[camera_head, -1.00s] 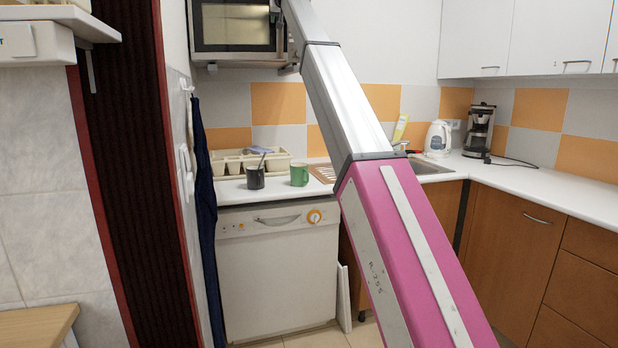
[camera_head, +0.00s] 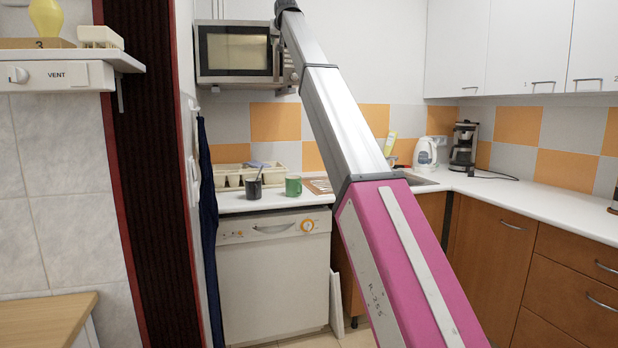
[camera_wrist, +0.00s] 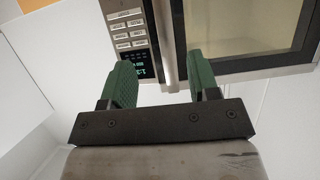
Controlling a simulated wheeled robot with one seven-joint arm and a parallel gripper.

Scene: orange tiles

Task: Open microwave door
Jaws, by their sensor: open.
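The microwave (camera_head: 238,52) is mounted on the wall at the upper left in the head view, silver-grey with a dark-framed door window. Its door looks closed. In the wrist view its door window (camera_wrist: 240,28) is at the right and the keypad panel (camera_wrist: 128,30) at the left. A silver bar handle (camera_wrist: 160,42) runs between them. My gripper (camera_wrist: 161,76) has two green fingers, spread apart. The handle's near end lies between the fingers in the picture; I cannot tell whether either touches it. In the head view my gripper is mostly hidden behind my arm.
Below the microwave a white counter holds a dish rack (camera_head: 232,178), a black mug (camera_head: 251,189) and a green mug (camera_head: 293,186). A white dishwasher (camera_head: 275,280) stands under it. A shelf (camera_head: 60,58) and a dark red-edged column (camera_head: 150,170) are at the left.

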